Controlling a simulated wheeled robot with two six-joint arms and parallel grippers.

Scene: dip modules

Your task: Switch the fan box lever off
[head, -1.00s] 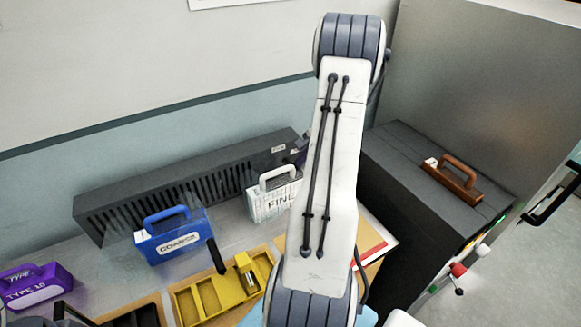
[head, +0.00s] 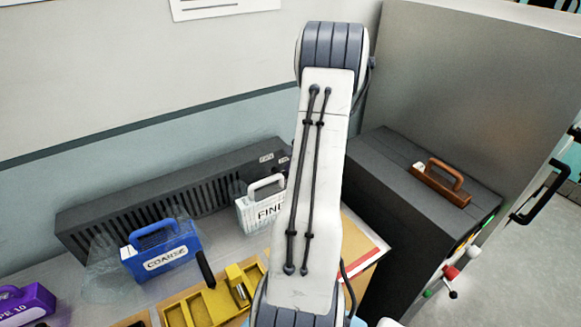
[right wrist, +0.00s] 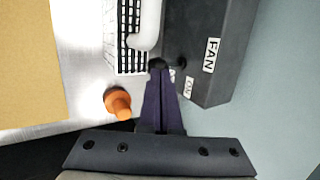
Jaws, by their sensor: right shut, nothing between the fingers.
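The fan box (head: 150,203) is a long dark grey box with slots, standing against the wall in the head view. Its right end, with small labels, is partly behind my right arm. In the right wrist view the fan box (right wrist: 188,55) carries a white FAN label. A dark round knob (right wrist: 157,63), seemingly the lever's end, shows at the fingertips; I cannot tell whether they touch it or how the lever is set. My right gripper (right wrist: 161,74) is shut and empty beside the box. My left gripper is not in view.
A white FINE case (head: 252,214) and a blue COARSE case (head: 160,258) stand in front of the fan box. An orange knob (right wrist: 117,102) is left of my fingers. A yellow tray (head: 180,315) lies in front. A dark cabinet (head: 400,200) stands right.

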